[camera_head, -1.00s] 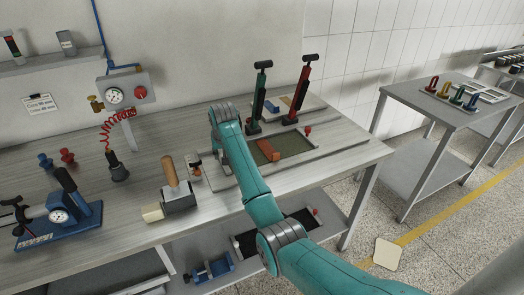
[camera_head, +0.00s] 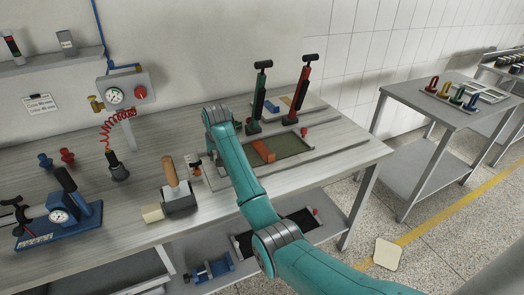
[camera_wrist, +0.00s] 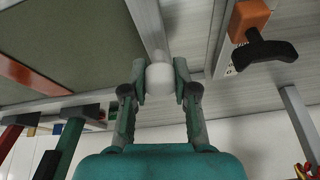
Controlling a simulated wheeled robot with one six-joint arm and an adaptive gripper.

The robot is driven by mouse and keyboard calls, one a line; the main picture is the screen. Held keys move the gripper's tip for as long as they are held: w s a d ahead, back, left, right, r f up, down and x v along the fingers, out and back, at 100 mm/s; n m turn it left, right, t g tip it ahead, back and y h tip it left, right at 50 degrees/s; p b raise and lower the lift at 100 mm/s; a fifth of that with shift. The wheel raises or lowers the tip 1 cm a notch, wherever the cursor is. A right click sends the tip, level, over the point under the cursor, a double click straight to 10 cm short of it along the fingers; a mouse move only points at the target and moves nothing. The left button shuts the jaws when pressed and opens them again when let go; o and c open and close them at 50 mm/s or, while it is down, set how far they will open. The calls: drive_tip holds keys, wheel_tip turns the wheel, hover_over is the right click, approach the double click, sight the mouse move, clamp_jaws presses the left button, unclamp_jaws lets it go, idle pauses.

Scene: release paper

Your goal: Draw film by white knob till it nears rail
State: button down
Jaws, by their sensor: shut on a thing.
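My gripper (camera_wrist: 160,85) is shut on a white round knob (camera_wrist: 160,77) in the wrist view, with one finger on each side of it. In the head view my wrist and arm hide the knob and the fingers. A grey-green sheet surface (camera_wrist: 70,35) lies left of the knob in the wrist view. It shows in the head view as a dark green panel (camera_head: 290,146) right of my arm; I cannot tell the film apart from it. Pale metal rails (camera_wrist: 147,22) edge it and run close to the knob. One rail (camera_head: 335,150) also shows along the panel's right side.
An orange block (camera_head: 263,150) lies on the panel. A green-handled upright tool (camera_head: 259,97) and a red-handled one (camera_head: 299,92) stand behind it. A wooden-handled tool (camera_head: 177,195) and a blue gauge device (camera_head: 60,222) stand left.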

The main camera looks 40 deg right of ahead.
drive_tip(key=shift+w+a, duration=0.3)
drive_tip(key=shift+a, duration=0.65)
drive_tip(key=shift+w+a, duration=0.25)
drive_tip(key=shift+a, duration=0.9)
drive_tip(key=c, duration=0.8)
unclamp_jaws()
drive_tip(key=v, duration=1.2)
